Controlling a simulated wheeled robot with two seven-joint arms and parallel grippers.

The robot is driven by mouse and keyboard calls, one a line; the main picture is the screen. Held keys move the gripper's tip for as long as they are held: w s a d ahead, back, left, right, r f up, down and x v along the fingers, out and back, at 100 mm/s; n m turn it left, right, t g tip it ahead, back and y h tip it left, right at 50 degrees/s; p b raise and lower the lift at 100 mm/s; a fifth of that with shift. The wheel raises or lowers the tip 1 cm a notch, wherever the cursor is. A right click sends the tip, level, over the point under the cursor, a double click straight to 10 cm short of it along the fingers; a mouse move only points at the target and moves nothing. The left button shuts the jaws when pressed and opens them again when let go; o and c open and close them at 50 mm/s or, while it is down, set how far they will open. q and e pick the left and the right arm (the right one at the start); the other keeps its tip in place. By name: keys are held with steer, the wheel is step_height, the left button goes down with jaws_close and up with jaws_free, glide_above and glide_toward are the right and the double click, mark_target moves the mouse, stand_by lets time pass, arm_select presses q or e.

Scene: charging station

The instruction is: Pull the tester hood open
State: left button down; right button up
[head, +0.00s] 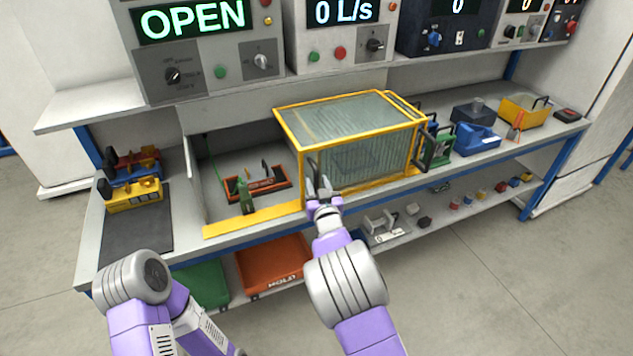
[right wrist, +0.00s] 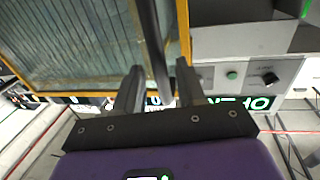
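The tester hood (head: 350,120) is a yellow-framed box with clear panels, standing on the bench in the middle of the head view. The bench area left of it is uncovered and holds a red fixture (head: 268,189) and a green clamp (head: 244,195). My right gripper (head: 325,185) is at the hood's left front edge. In the right wrist view, the dark handle bar (right wrist: 153,45) runs between my right gripper's fingers (right wrist: 160,88), with visible gaps beside it. My left arm shows at the lower left, but its gripper is out of view.
A display (head: 193,20) above the bench reads OPEN. Green, blue and yellow items stand right of the hood. A red bin (head: 270,262) is on the lower shelf.

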steer(key=s, duration=0.5)
steer(key=shift+s+d+p, duration=0.3)
steer(key=shift+s+d, duration=0.1)
steer(key=s+d+f+m+g+h, duration=0.1)
steer(key=s+d+f+g, duration=0.25)
steer(key=f, duration=0.45)
steer(key=s+d+f+m+g, duration=0.1)
steer(key=s+d+f+g, duration=0.1)
steer(key=s+f, duration=0.35)
steer(key=s+d+f+m+g+h, duration=0.1)
steer(key=s+d+f+g, duration=0.15)
steer(key=f, duration=0.65)
steer(key=s+a+f+g+y, duration=0.1)
steer(key=s+f+g, duration=0.2)
steer(key=s, duration=0.5)
steer(key=s+a+f+g+y, duration=0.1)
steer(key=s+f+g, duration=0.2)
steer(key=s, duration=0.5)
steer(key=s+a+f+m+g+y, duration=0.1)
steer(key=s+f+g, duration=0.2)
steer(key=s, duration=0.5)
steer(key=shift+s+a+y+p, duration=0.15)
steer(key=shift+a+y+p, duration=0.15)
steer(key=shift+p, duration=0.1)
